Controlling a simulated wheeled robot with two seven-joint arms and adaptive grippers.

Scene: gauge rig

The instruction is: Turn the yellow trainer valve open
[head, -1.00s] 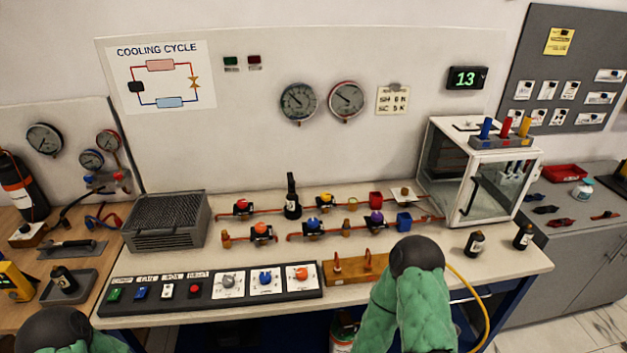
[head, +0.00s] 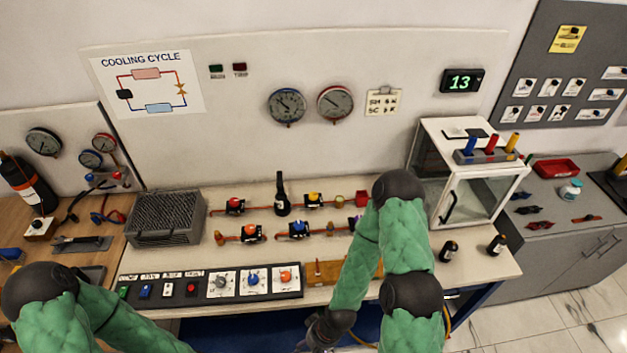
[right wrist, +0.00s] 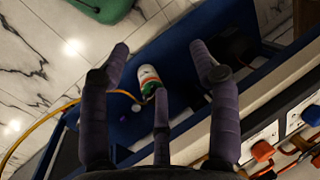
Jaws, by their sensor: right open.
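The yellow trainer valve (head: 313,199) sits on the back pipe row of the bench, right of the black bottle. Its dark body shows below the yellow knob, but its exact turn position is too small to tell. My right gripper (head: 322,334) hangs below the bench's front edge, well short of the valve. In the right wrist view its fingers (right wrist: 158,65) are spread and empty, pointing over a blue lower shelf. The yellow valve cannot be made out in that view. My left forearm runs out of the bottom of the head view, so its gripper is hidden.
A red valve (head: 235,205), an orange valve (head: 249,231) and a blue valve (head: 299,228) stand near the yellow one. The control panel (head: 212,300) lines the front edge. A glass cabinet (head: 465,190) stands at right. A can (right wrist: 149,80) is on the lower shelf.

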